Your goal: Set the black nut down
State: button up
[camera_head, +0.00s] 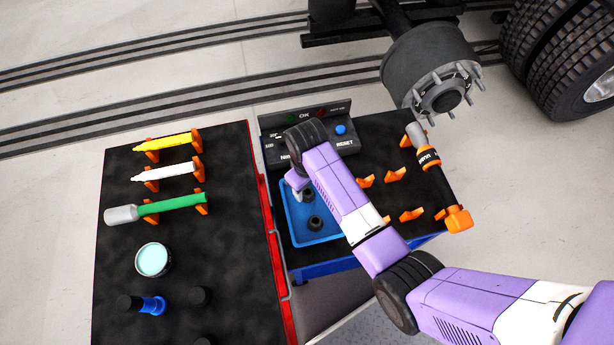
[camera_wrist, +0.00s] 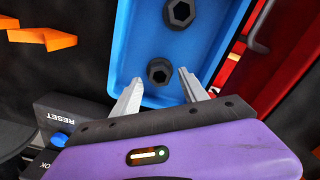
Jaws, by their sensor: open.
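Two black nuts lie in the blue tray (camera_wrist: 122,60). In the wrist view, one nut (camera_wrist: 160,71) is just ahead of my fingertips and the other nut (camera_wrist: 180,13) is farther off in the same tray. My gripper (camera_wrist: 158,78) is open, with its two grey fingers apart and nothing held between them. In the head view, the nuts show in the tray (camera_head: 290,225), at the upper nut (camera_head: 308,195) and the lower nut (camera_head: 314,223). My gripper (camera_head: 298,190) is partly hidden behind my wrist there, over the tray's upper end.
A control box (camera_head: 340,131) stands behind the tray. Orange holders (camera_head: 396,174) and a power tool (camera_head: 432,170) lie to its right. The left table (camera_head: 225,270) carries markers, a green-handled tool (camera_head: 160,208) and a teal-topped can (camera_head: 152,260). A wheel hub (camera_head: 440,90) is above right.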

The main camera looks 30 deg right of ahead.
notch_tip(320, 180, up, 11)
dwell(0.3)
